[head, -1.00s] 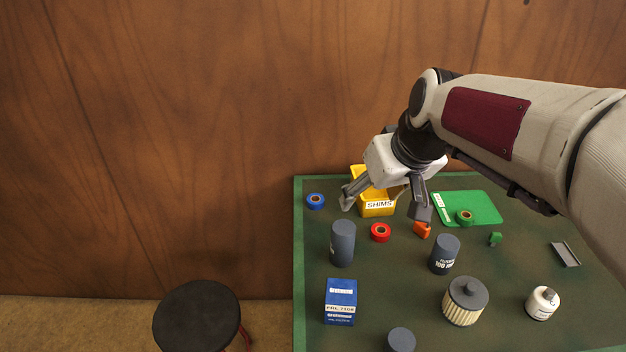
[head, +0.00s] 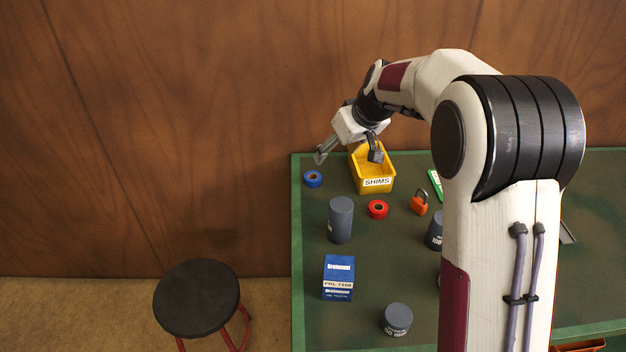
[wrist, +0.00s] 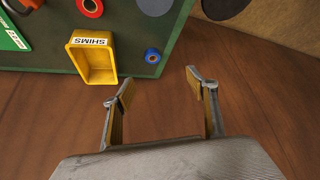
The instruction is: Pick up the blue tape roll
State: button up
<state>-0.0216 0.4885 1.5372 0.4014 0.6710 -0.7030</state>
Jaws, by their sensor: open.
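The blue tape roll (head: 313,179) lies flat near the far left corner of the green table, left of the yellow bin. It also shows in the wrist view (wrist: 153,56), above and between the fingertips. My gripper (head: 348,156) is open and empty, above the table's far edge by the yellow bin. In the wrist view my gripper (wrist: 160,85) has its fingers wide apart, with brown wall between them. It is apart from the tape roll.
The yellow SHIMS bin (head: 372,184) stands just right of the blue roll. A red tape roll (head: 377,209), an orange padlock (head: 419,203), a dark cylinder (head: 340,220) and a blue box (head: 338,277) are nearer. The wooden wall (head: 150,130) rises behind the table (head: 300,240).

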jog(key=n, duration=0.1)
send_near(315, 178)
jog(key=shift+f+y, duration=0.3)
jog(key=shift+f, duration=0.45)
jog(key=shift+x, duration=1.3)
jog(key=shift+w, duration=0.1)
jog(key=shift+x, duration=2.55)
jog(key=shift+w+r, duration=0.1)
jog(key=shift+w, duration=0.05)
jog(key=c, duration=1.2)
